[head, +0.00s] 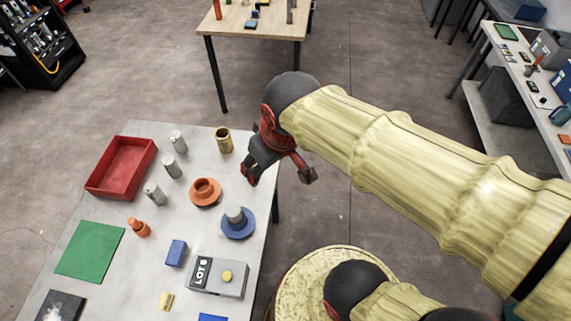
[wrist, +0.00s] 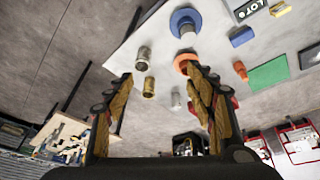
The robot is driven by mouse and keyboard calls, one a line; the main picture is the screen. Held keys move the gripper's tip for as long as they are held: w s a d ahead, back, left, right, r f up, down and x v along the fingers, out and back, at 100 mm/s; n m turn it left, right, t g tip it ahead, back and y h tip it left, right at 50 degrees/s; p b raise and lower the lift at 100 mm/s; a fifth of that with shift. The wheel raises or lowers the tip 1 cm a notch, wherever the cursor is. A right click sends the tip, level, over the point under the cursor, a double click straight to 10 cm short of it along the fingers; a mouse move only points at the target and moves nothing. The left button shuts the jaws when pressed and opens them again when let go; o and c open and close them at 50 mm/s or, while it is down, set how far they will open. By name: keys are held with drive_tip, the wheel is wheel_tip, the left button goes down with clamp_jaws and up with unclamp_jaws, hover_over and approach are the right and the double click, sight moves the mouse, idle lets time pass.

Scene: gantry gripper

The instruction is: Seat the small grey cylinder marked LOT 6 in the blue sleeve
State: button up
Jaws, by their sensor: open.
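The blue sleeve (head: 246,232) with its wide flange sits near the table's right edge in the head view; it also shows in the wrist view (wrist: 183,15). A grey cylinder (head: 234,213) stands in its mouth, looking slightly tilted; how deep it sits I cannot tell. Another grey cylinder (wrist: 143,55) stands alone near the table edge in the wrist view. Several more grey cylinders (head: 171,167) stand by the red tray. No mark is readable on any cylinder. My gripper (head: 279,177) is open and empty, above the table's right edge, with its fingers also in the wrist view (wrist: 163,80).
A brass cup (head: 224,140) and an orange sleeve (head: 205,190) stand near my gripper.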

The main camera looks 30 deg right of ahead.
drive_tip(key=s+r+m, duration=0.1)
drive_tip(key=s+d+r+t, duration=0.1)
drive_tip(key=s, duration=0.1)
drive_tip(key=s+d+r+m, duration=0.1)
drive_tip(key=shift+s+d+m, duration=0.25)
drive_tip(key=shift+m, duration=0.05)
drive_tip(key=shift+f, duration=0.15)
wheel_tip(320, 180, down, 13)
drive_tip(key=b, duration=1.3)
drive_tip(key=shift+c, duration=0.3)
